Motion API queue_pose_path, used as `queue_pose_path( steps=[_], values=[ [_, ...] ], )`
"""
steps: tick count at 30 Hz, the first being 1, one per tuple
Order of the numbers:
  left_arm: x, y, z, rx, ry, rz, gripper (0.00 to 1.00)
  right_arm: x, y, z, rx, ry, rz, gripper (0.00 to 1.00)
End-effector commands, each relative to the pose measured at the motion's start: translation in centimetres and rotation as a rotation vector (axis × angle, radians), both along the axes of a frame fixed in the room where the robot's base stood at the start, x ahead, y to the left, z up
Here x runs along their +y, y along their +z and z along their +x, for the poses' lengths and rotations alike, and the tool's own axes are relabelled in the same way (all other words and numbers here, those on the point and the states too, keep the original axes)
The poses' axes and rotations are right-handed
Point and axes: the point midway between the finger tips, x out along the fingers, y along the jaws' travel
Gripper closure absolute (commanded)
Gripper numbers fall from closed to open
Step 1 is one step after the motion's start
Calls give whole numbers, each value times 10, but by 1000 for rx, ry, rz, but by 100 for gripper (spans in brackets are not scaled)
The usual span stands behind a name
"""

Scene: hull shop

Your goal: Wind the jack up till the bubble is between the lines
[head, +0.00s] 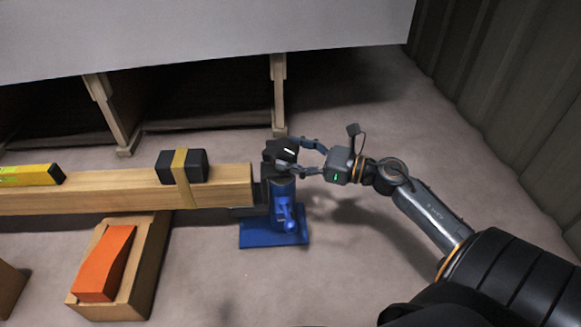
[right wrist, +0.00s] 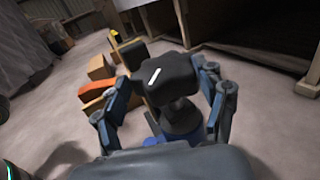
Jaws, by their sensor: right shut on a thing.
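The blue jack (head: 284,205) stands on its blue base plate at the right end of a long wooden beam (head: 110,190). On its top is a black knob (head: 281,152) with a white mark, which also shows in the right wrist view (right wrist: 168,78). My right gripper (head: 308,158) reaches in from the right and is shut on the knob, with one finger on each side of it in the right wrist view (right wrist: 165,100). A yellow level (head: 30,175) lies on the beam at the far left, cut by the picture edge. Its bubble cannot be read. My left gripper is not in view.
A black block (head: 168,166) is strapped on the beam. A pale hull hangs over wooden posts (head: 110,110) behind.

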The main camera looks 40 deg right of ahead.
Motion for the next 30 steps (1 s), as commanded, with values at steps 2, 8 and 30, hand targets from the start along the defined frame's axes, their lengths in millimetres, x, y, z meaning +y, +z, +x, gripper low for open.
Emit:
queue_pose_path(
  steps=[2,8,30],
  values=[
    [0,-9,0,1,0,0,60,-13,-1,7,-8,41,-6,60],
    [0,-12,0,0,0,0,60,-18,4,12,-11,228,-9,60],
    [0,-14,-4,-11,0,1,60,-19,3,28,-5,843,-6,59]
  ],
)
